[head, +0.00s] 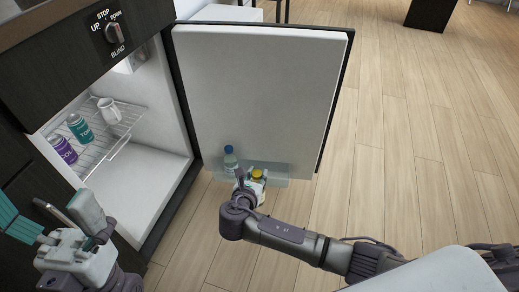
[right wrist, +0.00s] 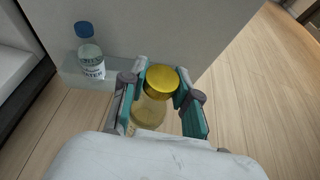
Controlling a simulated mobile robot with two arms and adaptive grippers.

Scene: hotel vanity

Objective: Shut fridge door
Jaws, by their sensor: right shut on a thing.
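The fridge door (head: 262,90) stands wide open in the head view, its white inner face toward me. The fridge interior (head: 145,175) is open to its left. My right gripper (head: 252,184) is at the door's low clear bin (head: 280,182). In the right wrist view its fingers (right wrist: 160,88) are shut on a jar with a gold lid (right wrist: 163,80); the lid also shows in the head view (head: 258,174). I cannot tell whether the jar rests in the bin. My left gripper (head: 55,218) is open and empty in front of the fridge, at the lower left.
A water bottle with a blue cap (head: 230,158) stands in the door bin, left of the jar. A wire shelf (head: 100,150) inside holds a teal can (head: 80,128), a purple can (head: 62,148) and a white mug (head: 109,110). The wooden floor (head: 420,140) right of the door is clear.

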